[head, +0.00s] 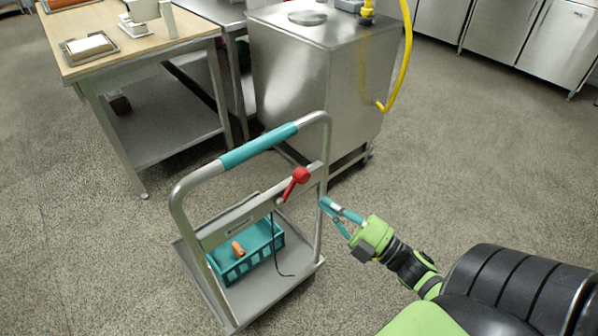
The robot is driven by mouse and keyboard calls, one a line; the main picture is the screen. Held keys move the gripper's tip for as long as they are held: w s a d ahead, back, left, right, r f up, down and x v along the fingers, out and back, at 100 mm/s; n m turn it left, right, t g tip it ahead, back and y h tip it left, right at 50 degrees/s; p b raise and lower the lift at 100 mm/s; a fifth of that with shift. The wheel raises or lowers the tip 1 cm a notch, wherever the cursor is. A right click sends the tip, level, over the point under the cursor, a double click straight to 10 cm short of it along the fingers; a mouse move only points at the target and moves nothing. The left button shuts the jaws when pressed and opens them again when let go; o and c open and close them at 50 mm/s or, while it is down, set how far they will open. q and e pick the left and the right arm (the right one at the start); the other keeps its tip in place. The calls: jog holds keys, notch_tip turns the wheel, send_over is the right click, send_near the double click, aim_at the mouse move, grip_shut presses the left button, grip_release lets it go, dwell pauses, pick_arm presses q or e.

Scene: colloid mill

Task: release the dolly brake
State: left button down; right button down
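The dolly (294,289) stands on the floor in front of me, with a metal push frame and a teal grip sleeve (258,146) on its top bar. A red brake lever (296,181) with a round knob sits on the crossbar, tilted up to the right. My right gripper (325,218) has teal fingers spread apart and empty. In the picture it is right of the lever and lower, beside the frame's right post. Whether it touches the post I cannot tell. My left gripper is out of view.
A teal crate (243,268) with an orange item (238,249) lies on the dolly deck, and a black cord (277,250) hangs from the crossbar. A steel tank machine (320,75) with a yellow hose stands behind. A wood-topped table (120,40) is at the back left. The floor at right is clear.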

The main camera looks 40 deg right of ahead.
aim_at(304, 182)
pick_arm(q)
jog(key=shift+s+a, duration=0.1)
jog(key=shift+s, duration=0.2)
pick_arm(e)
jog(key=shift+d, duration=0.1)
jog(key=shift+w, duration=0.1)
